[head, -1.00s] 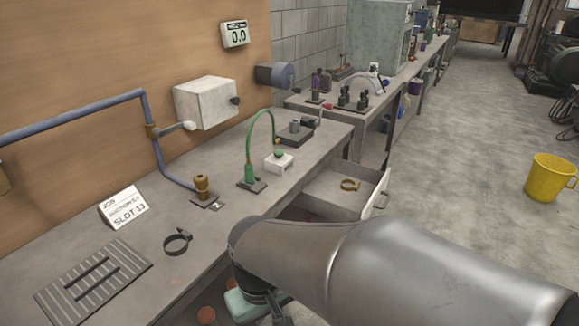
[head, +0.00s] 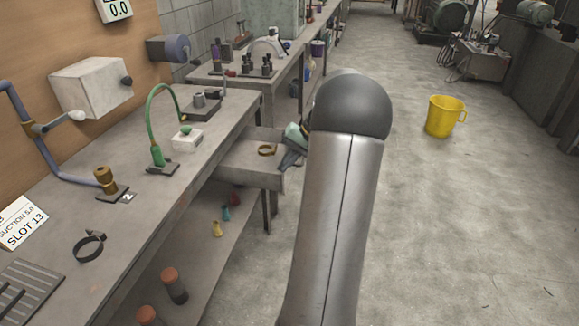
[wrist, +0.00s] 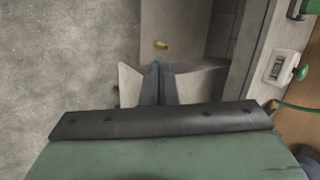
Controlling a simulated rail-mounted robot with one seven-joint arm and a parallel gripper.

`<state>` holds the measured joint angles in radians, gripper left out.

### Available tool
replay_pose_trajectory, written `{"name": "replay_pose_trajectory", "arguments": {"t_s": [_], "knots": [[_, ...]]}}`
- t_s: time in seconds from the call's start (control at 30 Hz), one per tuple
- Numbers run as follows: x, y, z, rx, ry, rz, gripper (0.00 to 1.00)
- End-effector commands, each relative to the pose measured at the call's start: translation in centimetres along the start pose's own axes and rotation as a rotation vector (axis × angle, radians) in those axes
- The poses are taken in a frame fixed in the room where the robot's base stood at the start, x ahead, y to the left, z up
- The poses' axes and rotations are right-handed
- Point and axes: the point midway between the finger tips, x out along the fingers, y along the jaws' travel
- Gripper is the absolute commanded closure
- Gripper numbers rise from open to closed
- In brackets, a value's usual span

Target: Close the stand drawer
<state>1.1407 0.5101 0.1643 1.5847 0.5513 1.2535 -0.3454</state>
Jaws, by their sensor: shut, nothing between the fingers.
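The stand drawer (head: 248,176) is pulled out from under the workbench in the head view, with a brass ring (head: 266,149) lying in it. In the wrist view the grey drawer interior (wrist: 178,18) and the ring (wrist: 161,45) show beyond the fingers. My gripper (head: 287,164) is at the outer right end of the drawer, partly hidden behind my arm. In the wrist view my gripper (wrist: 158,72) has its dark fingers together and empty, overlapping the drawer's outer end. I cannot tell whether they touch it. The drawer handle is hidden.
The workbench (head: 140,215) carries a green hose stand (head: 158,156), a black ring clamp (head: 89,246) and a brass fitting (head: 105,180). Bottles stand on the lower shelf.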

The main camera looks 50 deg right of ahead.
Motion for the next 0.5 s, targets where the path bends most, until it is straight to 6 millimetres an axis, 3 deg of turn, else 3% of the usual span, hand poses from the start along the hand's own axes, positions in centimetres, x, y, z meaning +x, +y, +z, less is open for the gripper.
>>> {"name": "replay_pose_trajectory", "arguments": {"t_s": [0.03,0.1,0.2,0.33,0.5], "knots": [[-1.7,3.7,-2.1,0.048,0.047,-0.057,1.0],[-3.7,7.1,-3.9,0.083,0.1,-0.121,1.0],[-5.9,10.7,-5.2,0.114,0.158,-0.181,1.0],[-7.0,12.6,-5.8,0.128,0.19,-0.215,1.0],[-5.4,12.3,-6.2,0.128,0.192,-0.218,1.0]]}}
